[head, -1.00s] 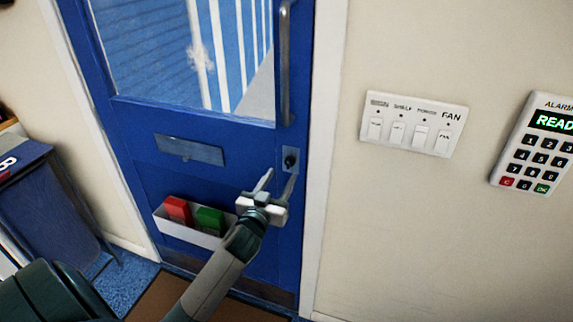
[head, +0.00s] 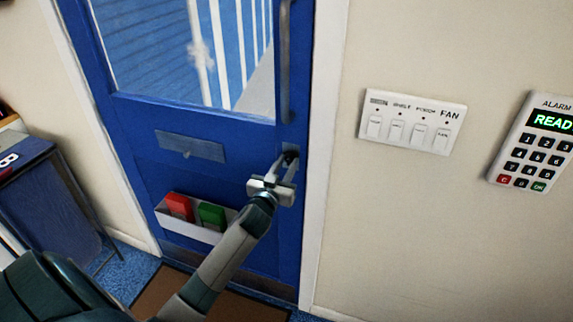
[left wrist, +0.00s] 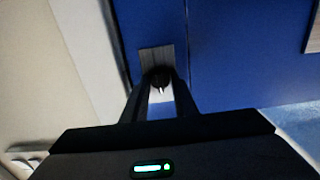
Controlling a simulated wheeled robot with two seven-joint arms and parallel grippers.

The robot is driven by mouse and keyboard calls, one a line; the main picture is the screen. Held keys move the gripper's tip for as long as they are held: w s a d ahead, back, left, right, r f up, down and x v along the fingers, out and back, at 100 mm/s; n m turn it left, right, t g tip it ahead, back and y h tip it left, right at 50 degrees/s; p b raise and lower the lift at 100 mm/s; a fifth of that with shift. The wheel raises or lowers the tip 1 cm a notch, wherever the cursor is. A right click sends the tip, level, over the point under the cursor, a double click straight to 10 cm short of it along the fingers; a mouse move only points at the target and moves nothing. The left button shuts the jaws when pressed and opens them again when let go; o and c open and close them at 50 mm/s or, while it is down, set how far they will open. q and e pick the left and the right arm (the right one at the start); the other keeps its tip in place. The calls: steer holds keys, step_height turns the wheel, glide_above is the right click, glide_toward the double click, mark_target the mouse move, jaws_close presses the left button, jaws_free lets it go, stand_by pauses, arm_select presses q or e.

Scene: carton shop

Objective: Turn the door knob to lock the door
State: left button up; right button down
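The dark door knob (head: 291,153) sits on a small metal plate on the blue door (head: 240,130), below the long pull handle. My left gripper (head: 287,162) is at the knob, its fingers close together on either side of it and partly hiding it. In the left wrist view the knob (left wrist: 160,77) shows dark against its grey plate, between the fingertips, with a small pale mark just below it. The fingers look closed on the knob. My right gripper is not in view.
A long metal handle (head: 286,65) runs above the knob. A white bin (head: 190,222) with a red and a green item hangs low on the door. White switches (head: 412,122) and an alarm keypad (head: 535,142) are on the wall right. A dark table (head: 40,190) stands left.

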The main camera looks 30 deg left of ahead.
arm_select(q)
steer(key=shift+m, duration=0.5)
steer(key=m+p, duration=0.1)
steer(key=m, duration=0.2)
steer(key=m+p, duration=0.1)
steer(key=m, duration=0.8)
steer(key=shift+m+p, duration=0.3)
steer(key=shift+p, duration=0.05)
steer(key=shift+m+p, duration=0.35)
steer(key=shift+m, duration=1.95)
steer(key=o, duration=1.1)
steer(key=shift+s, duration=0.1)
